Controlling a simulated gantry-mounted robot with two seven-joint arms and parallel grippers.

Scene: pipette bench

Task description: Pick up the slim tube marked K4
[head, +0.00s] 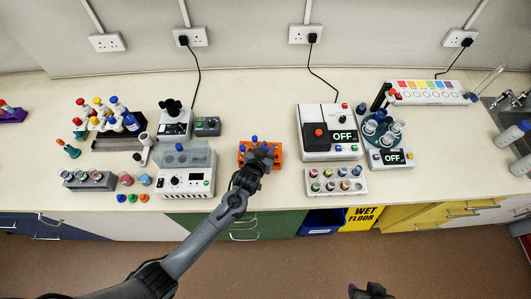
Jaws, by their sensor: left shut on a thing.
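My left gripper (262,154) is down at the orange rack (243,158) in the middle of the bench. It is shut on a slim tube there, which the gripper mostly hides. A blue cap (254,138) shows just behind the fingers; I cannot tell whether it belongs to the held tube. No K4 marking is readable at this size. I cannot tell whether the held tube is still seated in the rack. My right gripper (372,291) is at the bottom edge, away from the bench, and its jaws are not clear.
A white device with a dial (187,182) stands close left of the rack. A white device reading OFF (318,153) stands to its right, with a rack of coloured caps (336,182) in front. A tube rack (118,145) is at the left. Bare bench lies behind the orange rack.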

